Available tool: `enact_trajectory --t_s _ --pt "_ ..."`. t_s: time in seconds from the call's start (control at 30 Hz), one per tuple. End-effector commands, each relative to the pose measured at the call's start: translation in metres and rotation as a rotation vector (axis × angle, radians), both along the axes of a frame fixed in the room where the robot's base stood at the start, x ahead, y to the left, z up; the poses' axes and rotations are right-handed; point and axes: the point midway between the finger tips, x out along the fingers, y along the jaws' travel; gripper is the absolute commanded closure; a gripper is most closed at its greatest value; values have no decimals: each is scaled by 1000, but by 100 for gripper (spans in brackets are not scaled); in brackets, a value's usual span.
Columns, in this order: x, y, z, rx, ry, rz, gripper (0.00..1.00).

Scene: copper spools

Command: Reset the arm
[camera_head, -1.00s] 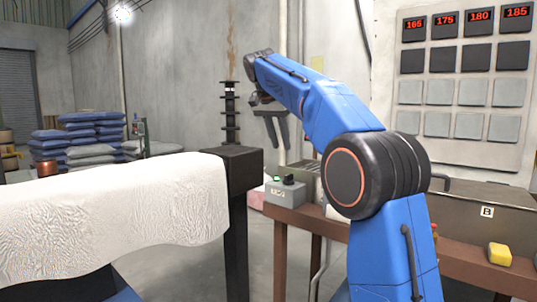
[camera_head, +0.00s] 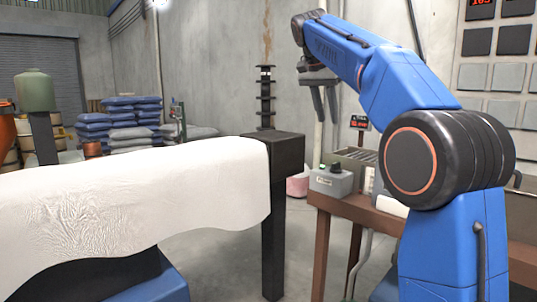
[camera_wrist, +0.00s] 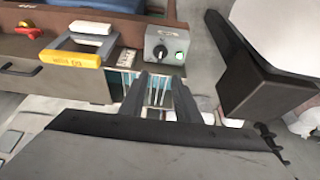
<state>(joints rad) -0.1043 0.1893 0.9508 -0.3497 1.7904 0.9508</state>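My blue arm (camera_head: 400,85) is raised and bent over the right side in the head view. Its end reaches back and to the left. My gripper (camera_head: 325,116) hangs from it, fingers down, in front of the grey wall and above the bench level. In the wrist view my gripper (camera_wrist: 162,84) shows two dark fingers apart with nothing held between them. The fingers appear over the bench edge near a grey control box (camera_wrist: 166,45).
A brown bench (camera_head: 345,206) with the control box (camera_head: 330,181) stands below the arm. A white cloth (camera_head: 130,205) drapes over a long support with a black post (camera_head: 273,215) at its end. A black ringed pole (camera_head: 265,98) and blue sacks (camera_head: 115,117) stand behind.

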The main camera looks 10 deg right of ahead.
Motion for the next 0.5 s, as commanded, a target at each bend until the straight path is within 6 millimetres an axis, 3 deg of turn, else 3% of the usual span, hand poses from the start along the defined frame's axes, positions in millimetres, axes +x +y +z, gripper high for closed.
enact_trajectory --t_s 0.27,0.5 --pt "-48 -4 -20 2 17 143 70" --pt "-107 -5 -60 6 32 316 70"
